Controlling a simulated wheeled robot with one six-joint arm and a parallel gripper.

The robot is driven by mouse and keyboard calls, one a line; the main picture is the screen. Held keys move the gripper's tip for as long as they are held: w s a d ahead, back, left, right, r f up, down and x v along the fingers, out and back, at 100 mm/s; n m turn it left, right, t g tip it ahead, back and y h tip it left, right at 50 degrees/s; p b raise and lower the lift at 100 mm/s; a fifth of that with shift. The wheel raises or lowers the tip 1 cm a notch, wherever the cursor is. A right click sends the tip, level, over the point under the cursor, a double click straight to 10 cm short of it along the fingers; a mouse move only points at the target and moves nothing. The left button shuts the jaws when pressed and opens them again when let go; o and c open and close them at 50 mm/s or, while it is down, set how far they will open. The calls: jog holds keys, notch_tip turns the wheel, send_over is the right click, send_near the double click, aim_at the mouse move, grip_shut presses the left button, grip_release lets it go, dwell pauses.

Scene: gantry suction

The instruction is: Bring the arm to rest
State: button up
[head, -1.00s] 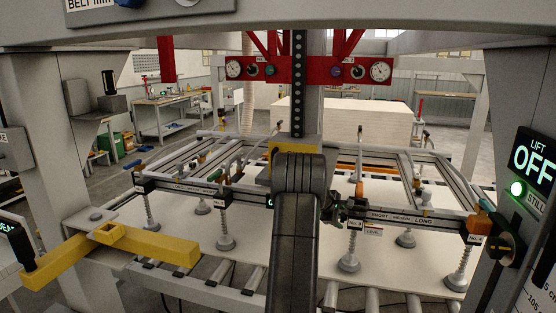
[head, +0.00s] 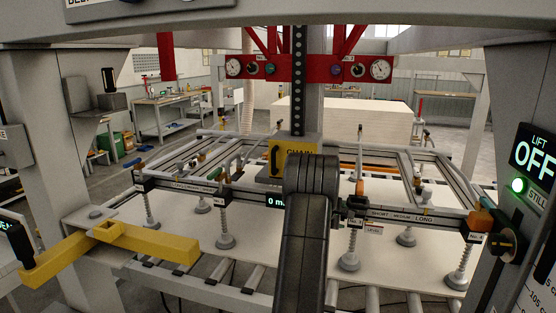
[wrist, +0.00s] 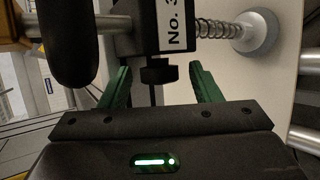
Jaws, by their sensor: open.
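My arm reaches up the middle of the head view and hides part of the suction frame (head: 400,213) behind it. My gripper (wrist: 160,85) shows in the wrist view, with its two green fingers apart. A black clamp block marked "No. 3" (wrist: 172,25) is just beyond the fingers, and a small black knob (wrist: 160,72) under it lies between the fingertips. I cannot tell whether the fingers touch it. A spring-mounted suction cup (wrist: 252,35) is to the right of the block.
A yellow bar (head: 150,238) juts out at the left. The lift display (head: 540,150) reads OFF on the right post. Suction cups stand over a pale board (head: 290,255) on rollers. A yellow chain box (head: 290,158) is behind my arm.

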jog(key=shift+s+f+m+t+h+b, duration=0.2)
jog(key=shift+t+b, duration=0.25)
jog(key=shift+b, duration=1.1)
jog(key=shift+w+f+m+t+h+b, duration=0.15)
jog(key=shift+t+h+b, duration=0.3)
jog(key=shift+b, duration=1.1)
jog(key=shift+s+f+m+t+h+b, duration=0.15)
jog(key=shift+t+b, duration=0.35)
jog(key=shift+b, duration=1.05)
jog(key=shift+w+b, duration=0.1)
jog(key=shift+b, duration=0.35)
jog(key=shift+s+a+r+t+b, duration=0.2)
jog(key=shift+s+a+r, duration=0.2)
jog(key=shift+s+a, duration=0.25)
jog(key=shift+s+a+r+t+b, duration=0.1)
jog(key=shift+s+a+r+b, duration=0.1)
jog(key=shift+s+a+r, duration=0.3)
jog(key=shift+s+f, duration=0.1)
jog(key=shift+s, duration=0.15)
